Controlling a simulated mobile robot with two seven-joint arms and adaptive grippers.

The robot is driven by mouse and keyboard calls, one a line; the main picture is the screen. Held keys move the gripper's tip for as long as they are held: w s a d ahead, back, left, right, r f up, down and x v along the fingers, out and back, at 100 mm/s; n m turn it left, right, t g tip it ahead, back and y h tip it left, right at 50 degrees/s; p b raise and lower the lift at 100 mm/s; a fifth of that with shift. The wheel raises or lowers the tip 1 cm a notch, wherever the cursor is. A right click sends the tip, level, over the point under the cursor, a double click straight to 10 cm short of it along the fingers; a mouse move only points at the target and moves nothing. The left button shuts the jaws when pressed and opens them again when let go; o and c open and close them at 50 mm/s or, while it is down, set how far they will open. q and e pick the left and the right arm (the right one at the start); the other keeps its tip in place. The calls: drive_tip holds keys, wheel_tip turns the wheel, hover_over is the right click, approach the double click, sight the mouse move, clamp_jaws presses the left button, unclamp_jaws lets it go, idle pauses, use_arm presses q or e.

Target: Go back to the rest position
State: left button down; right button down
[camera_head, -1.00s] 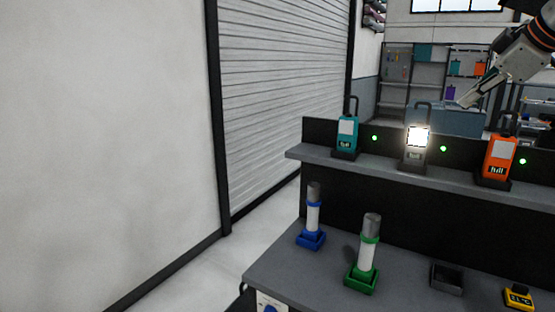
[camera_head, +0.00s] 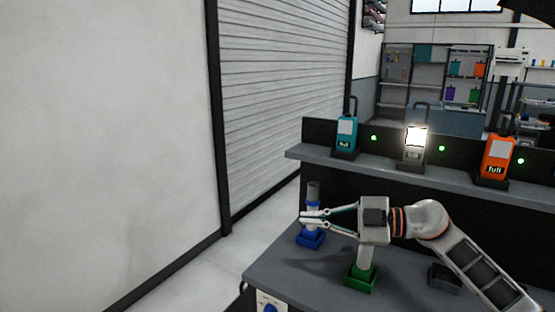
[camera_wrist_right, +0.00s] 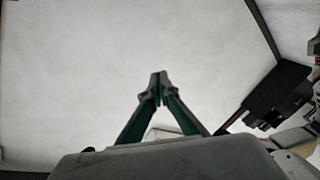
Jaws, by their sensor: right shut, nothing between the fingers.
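My right gripper (camera_head: 306,217) shows in the head view above the lower bench, pointing left. Its fingers are shut and empty. In the picture its fingertips overlap the blue-ringed cylinder (camera_head: 313,191); I cannot tell from this view whether they touch. The gripper's body covers the top of the green-based cylinder (camera_head: 364,255). In the right wrist view the fingertips (camera_wrist_right: 158,78) meet in front of a pale wall. My left gripper is not in view.
The lower bench (camera_head: 290,275) also holds a dark open tray (camera_head: 445,276). A raised shelf (camera_head: 375,167) behind carries a teal device (camera_head: 346,138), a lit device (camera_head: 415,145) and an orange device (camera_head: 495,158). A pale wall (camera_head: 100,140) and a roller shutter (camera_head: 285,90) stand to the left.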

drive_tip(key=s+d+f+m+t+h, duration=0.3)
drive_tip(key=f+m+t, duration=0.15)
drive_tip(key=f, duration=0.45)
drive_tip(key=s+d+f+m+t+h, duration=0.35)
drive_tip(key=f+m, duration=0.25)
drive_tip(key=f, duration=0.2)
drive_tip(key=s+d+f+m+t+h, duration=0.2)
drive_tip(key=s+f+m+t+h, duration=0.15)
drive_tip(key=f+m, duration=0.4)
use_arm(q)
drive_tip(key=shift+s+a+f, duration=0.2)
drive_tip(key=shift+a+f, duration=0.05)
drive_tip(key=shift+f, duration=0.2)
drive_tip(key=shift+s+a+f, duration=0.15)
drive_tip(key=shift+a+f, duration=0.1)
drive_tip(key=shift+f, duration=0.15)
use_arm(e)
drive_tip(key=s+d+f+m+g+h, duration=0.1)
drive_tip(key=s+d+f+g+h, duration=0.1)
drive_tip(key=s+f, duration=0.8)
drive_tip(key=s+d+f+g+h, duration=0.2)
drive_tip(key=s+d+f+g, duration=0.1)
drive_tip(key=s+f, duration=0.7)
wheel_tip(320, 180, down, 2)
drive_tip(key=shift+d+f+m+g, duration=0.1)
drive_tip(key=shift+d+m+g, duration=0.3)
drive_tip(key=shift+d, duration=0.1)
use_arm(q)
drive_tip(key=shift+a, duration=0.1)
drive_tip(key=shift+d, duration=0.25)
